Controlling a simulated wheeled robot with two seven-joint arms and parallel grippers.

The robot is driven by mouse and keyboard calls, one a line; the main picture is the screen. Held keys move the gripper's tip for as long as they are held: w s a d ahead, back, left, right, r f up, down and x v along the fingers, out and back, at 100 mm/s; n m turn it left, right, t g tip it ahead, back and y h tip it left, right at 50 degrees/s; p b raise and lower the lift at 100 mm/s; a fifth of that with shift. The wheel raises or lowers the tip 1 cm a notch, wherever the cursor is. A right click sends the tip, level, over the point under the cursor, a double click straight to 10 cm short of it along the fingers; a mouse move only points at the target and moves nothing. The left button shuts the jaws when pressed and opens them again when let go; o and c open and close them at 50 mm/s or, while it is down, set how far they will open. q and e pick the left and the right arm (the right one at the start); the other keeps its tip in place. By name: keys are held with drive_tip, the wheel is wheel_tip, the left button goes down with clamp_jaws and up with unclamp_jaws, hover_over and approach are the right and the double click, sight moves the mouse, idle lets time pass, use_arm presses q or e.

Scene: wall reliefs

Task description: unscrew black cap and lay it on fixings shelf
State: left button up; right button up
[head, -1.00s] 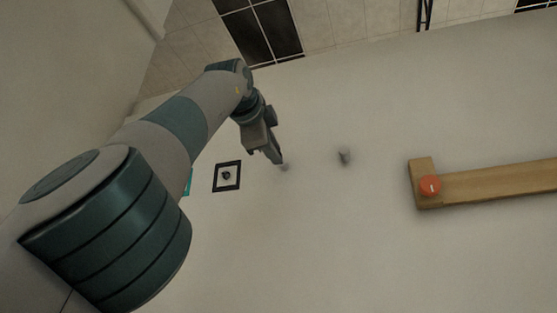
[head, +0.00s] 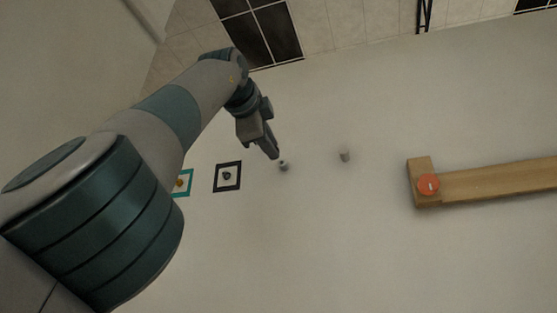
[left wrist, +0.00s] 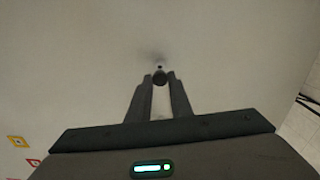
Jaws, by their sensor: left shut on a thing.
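My left gripper (head: 275,154) reaches in from the left in the head view. It is shut on a small dark round piece, seen as the black cap (left wrist: 160,77) between the fingertips in the left wrist view. In the head view the fingers hide the cap. A small grey stub (head: 284,166) stands out from the pale wall just beyond the fingertips, with a narrow gap showing. In the left wrist view a small dark tip (left wrist: 160,67) shows past the cap. My right gripper is not in view.
A second grey stub (head: 345,156) stands to the right. A wooden bar (head: 500,181) with a red-orange round piece (head: 428,184) is farther right. A black-framed square (head: 227,176) and a teal-framed square (head: 181,183) are at left. The wall between stub and bar is clear.

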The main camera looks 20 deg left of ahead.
use_arm(q)
drive_tip(key=shift+s, duration=0.3)
idle(0.4)
drive_tip(key=shift+s+a+f+b, duration=0.2)
drive_tip(key=shift+s+a+b, duration=0.55)
drive_tip(key=shift+s, duration=0.35)
